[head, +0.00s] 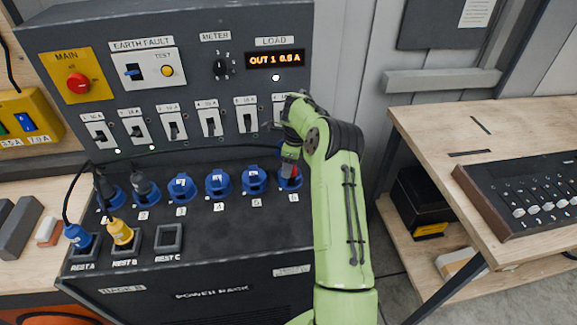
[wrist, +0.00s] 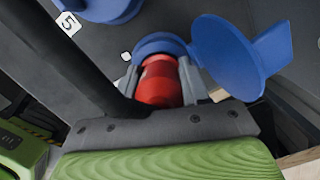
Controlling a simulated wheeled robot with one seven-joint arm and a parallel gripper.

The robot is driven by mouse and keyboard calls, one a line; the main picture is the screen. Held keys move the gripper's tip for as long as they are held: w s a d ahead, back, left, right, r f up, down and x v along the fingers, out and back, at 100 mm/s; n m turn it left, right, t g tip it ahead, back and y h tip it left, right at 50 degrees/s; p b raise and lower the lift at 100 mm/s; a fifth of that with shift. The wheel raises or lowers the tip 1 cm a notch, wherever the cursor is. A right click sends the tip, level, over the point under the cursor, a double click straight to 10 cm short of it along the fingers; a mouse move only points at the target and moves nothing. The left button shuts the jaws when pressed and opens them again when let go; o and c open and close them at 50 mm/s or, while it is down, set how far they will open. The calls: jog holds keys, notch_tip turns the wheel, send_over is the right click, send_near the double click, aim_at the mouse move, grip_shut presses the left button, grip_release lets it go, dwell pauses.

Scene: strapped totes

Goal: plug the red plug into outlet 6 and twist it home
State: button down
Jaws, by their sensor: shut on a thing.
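The red plug (wrist: 160,82) is between the fingers of my gripper (wrist: 162,88) in the wrist view. Its far end is at the blue collar of outlet 6 (wrist: 158,44), lined up with it; how deep it sits and how far it is turned I cannot tell. The outlet's round blue lid (wrist: 235,55) stands open on the right. In the head view my gripper (head: 290,163) is over the rightmost blue outlet (head: 290,182), and only a little red shows there. A black cable (head: 200,151) runs left from the gripper.
Outlet 5 (head: 254,180) is close on the left, lid closed. Dark plugs stand in the two leftmost outlets. Blue (head: 78,236) and yellow (head: 121,232) plugs sit in rests A and B; rest C (head: 169,238) is empty. Breaker switches line the panel above.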

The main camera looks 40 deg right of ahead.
aim_at(296, 171)
jog(key=shift+c, duration=2.4)
grip_release()
notch_tip(296, 171, up, 16)
jog(key=s+d+p, duration=0.2)
jog(key=p, duration=0.1)
jog(key=s+a+r+n+h, duration=0.2)
jog(key=s+a+r+n, duration=0.1)
jog(key=a+r+n, duration=0.6)
jog(key=s+a+r+n+t, duration=0.2)
jog(key=s+a+n, duration=0.35)
jog(key=s, duration=0.25)
jog(key=s+a+r+n+t, duration=0.1)
jog(key=s+a+r+n, duration=0.2)
jog(key=s+a+n, duration=0.35)
jog(key=s+a+f+n, duration=0.2)
jog(key=s+f+n, duration=0.1)
jog(key=s, duration=0.3)
jog(key=s+a+f+n+t, duration=0.1)
jog(key=s+a+f+n, duration=0.2)
jog(key=s, duration=0.3)
jog(key=shift+s+n+y, duration=0.15)
jog(key=shift+n+y, duration=0.15)
jog(key=shift+y, duration=0.1)
